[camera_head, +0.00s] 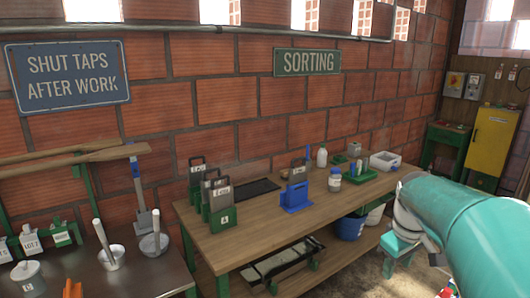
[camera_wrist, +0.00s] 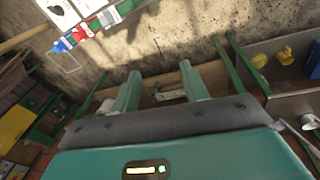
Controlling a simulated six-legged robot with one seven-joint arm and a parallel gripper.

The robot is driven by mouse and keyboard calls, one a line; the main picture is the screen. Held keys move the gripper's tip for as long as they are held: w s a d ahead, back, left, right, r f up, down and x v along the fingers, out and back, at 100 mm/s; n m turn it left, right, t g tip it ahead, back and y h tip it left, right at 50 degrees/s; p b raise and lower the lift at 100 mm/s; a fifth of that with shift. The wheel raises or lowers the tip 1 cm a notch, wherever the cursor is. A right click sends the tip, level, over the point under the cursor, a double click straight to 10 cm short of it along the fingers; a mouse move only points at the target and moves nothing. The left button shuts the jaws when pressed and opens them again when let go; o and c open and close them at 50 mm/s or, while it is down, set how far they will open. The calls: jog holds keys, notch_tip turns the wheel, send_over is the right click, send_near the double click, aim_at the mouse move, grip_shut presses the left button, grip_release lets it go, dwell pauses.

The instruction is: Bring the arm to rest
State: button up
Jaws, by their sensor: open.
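My gripper (camera_wrist: 160,70) shows in the wrist view with two teal fingers spread apart. The gap between the fingers is empty, so it is open and holds nothing. In the head view my teal arm (camera_head: 470,225) reaches in from the lower right, in front of the bench's right end. I cannot clearly make out the fingers in the head view.
A wooden sorting bench (camera_head: 260,230) with racks, bottles and trays runs along the brick wall. A metal table (camera_head: 150,278) with tools stands at the left. A yellow cabinet (camera_head: 492,142) stands at the far right.

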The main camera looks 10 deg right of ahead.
jog(key=s+a+m+t, duration=0.1)
jog(key=s+a+t, duration=0.1)
jog(key=s+a, duration=0.5)
jog(key=s+a+m+t+y, duration=0.1)
jog(key=s+a+m+t, duration=0.1)
jog(key=s+a, duration=0.5)
jog(key=a, duration=0.6)
jog(key=shift+a+m, duration=0.15)
jog(key=shift+m, duration=0.15)
jog(key=shift+c, duration=1)
jog(key=shift+a, duration=0.15)
